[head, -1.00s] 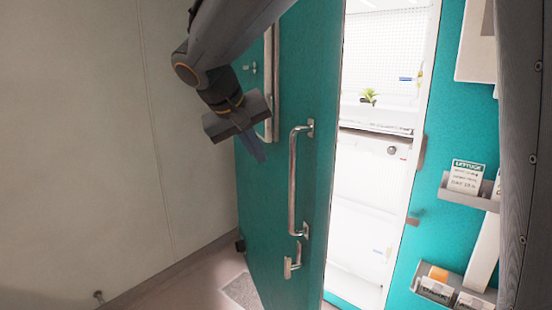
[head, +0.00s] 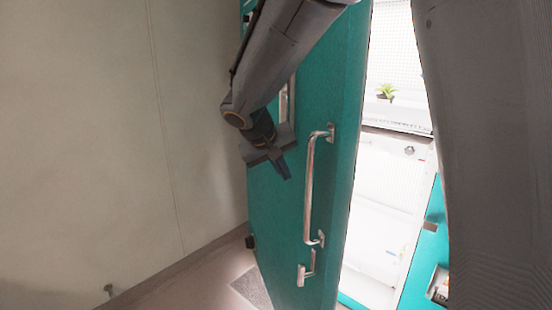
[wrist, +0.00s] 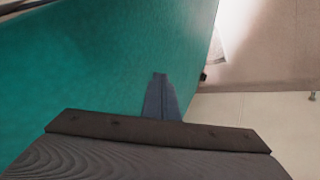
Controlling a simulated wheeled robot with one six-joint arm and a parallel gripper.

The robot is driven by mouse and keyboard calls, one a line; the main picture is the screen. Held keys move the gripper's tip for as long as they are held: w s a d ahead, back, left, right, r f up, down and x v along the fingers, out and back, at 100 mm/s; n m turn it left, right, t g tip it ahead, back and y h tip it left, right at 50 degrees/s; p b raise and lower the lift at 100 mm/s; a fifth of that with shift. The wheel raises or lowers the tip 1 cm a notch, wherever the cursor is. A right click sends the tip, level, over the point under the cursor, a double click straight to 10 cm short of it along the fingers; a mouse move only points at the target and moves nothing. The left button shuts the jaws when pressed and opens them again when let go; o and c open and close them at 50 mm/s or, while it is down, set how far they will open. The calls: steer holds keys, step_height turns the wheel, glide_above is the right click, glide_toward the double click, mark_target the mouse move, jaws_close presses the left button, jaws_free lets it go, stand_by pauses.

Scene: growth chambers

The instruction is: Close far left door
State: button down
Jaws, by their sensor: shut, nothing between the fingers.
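The teal door (head: 335,190) stands ajar in the head view, with a bright white chamber (head: 385,185) showing through the gap at its right. It has a long vertical metal handle (head: 310,185) and a small lever latch (head: 305,274) below. My gripper (head: 285,170) is shut and empty, in front of the door face to the left of the handle. In the wrist view the shut fingers (wrist: 160,95) point along the teal door face (wrist: 90,75), close to it. Whether they touch it I cannot tell.
A pale wall (head: 90,130) fills the left. The floor (head: 200,285) is clear between wall and door, with a small metal stop (head: 109,291) near the wall. A small plant (head: 386,92) stands on a shelf inside the chamber. My own grey column blocks the right.

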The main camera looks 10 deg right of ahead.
steer(key=shift+w+d+r+p, duration=0.15)
steer(key=shift+d+p, duration=0.35)
steer(key=shift+d, duration=1.15)
